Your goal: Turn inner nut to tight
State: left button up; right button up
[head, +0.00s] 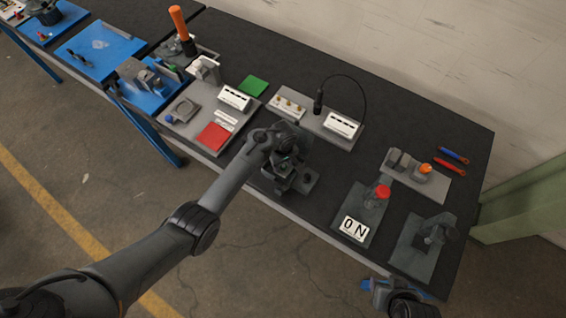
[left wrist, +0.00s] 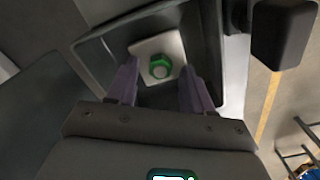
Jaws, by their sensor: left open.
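A green hex nut (left wrist: 160,67) sits on a pale square plate (left wrist: 143,48) inside a dark-walled fixture in the left wrist view. My left gripper (left wrist: 158,74) is open, its two purple fingers on either side of the nut with visible gaps. I cannot tell how deep the fingertips reach beside it. In the head view, my left gripper (head: 286,158) is over the dark fixture (head: 303,182) near the bench's front edge. My left arm and gripper hide the nut there. The nut's tightness cannot be seen.
A red pad (head: 213,136) and a green pad (head: 253,86) lie left of the fixture. A board with a black cable (head: 358,88) stands behind. A red button station (head: 377,195) and an ON sign (head: 354,228) are to the right. Bare bench top (head: 400,118) lies at the back right.

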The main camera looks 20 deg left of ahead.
pick_arm(q)
grip_shut()
dwell(0.4)
